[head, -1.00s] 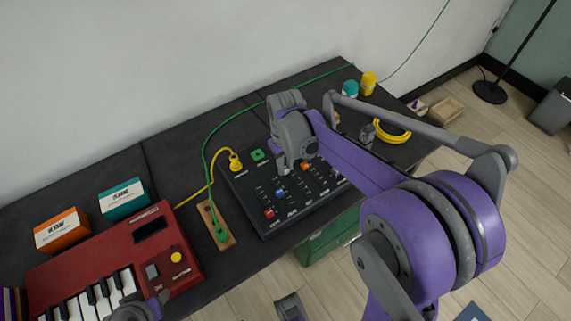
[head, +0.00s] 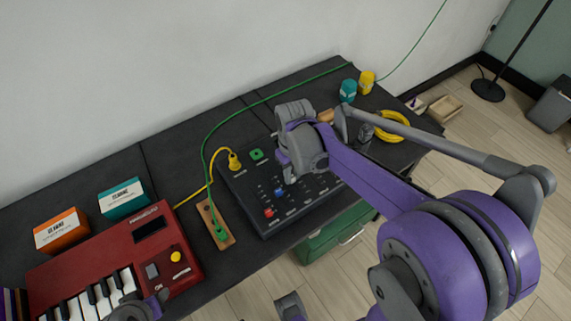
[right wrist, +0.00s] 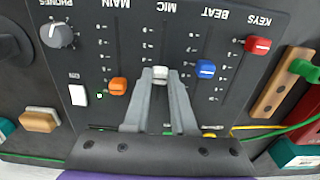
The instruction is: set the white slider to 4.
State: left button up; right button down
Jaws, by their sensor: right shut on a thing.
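The white slider (right wrist: 160,74) is on the black mixer panel in the MIC column, between the orange slider (right wrist: 118,86) and the blue slider (right wrist: 205,69). My right gripper (right wrist: 161,80) is shut on the white slider's cap, one finger on each side. The white cap is about level with the blue one and the scale marks beside it are too small to read. In the head view my right gripper (head: 290,174) is down at the mixer (head: 260,217) and hides the white slider. The left gripper's fingers do not show.
A red slider (right wrist: 257,45), a grey knob (right wrist: 57,35) and a white button (right wrist: 78,95) are on the panel. A red keyboard (head: 80,262) stands left; a yellow cable coil (head: 393,127) lies right.

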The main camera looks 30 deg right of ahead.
aim_at(295, 185)
jog(key=shift+s+d, duration=0.1)
jog(key=shift+s, duration=0.65)
jog(key=c, duration=0.7)
grip_release()
notch_tip(295, 185, up, 11)
jog(key=shift+f+p, duration=0.1)
jog(key=shift+p, duration=0.7)
jog(key=s+a+t+p, duration=0.1)
jog(key=s+a+p, duration=0.1)
jog(key=s, duration=0.1)
jog(key=s+a+t+p, duration=0.2)
jog(key=s+a, duration=0.1)
jog(key=s, duration=0.1)
jog(key=s+a+f+m+t+p, duration=0.1)
jog(key=s+a+t, duration=0.1)
jog(key=s, duration=0.1)
jog(key=shift+s+a+p, duration=0.2)
jog(key=shift+p, duration=0.2)
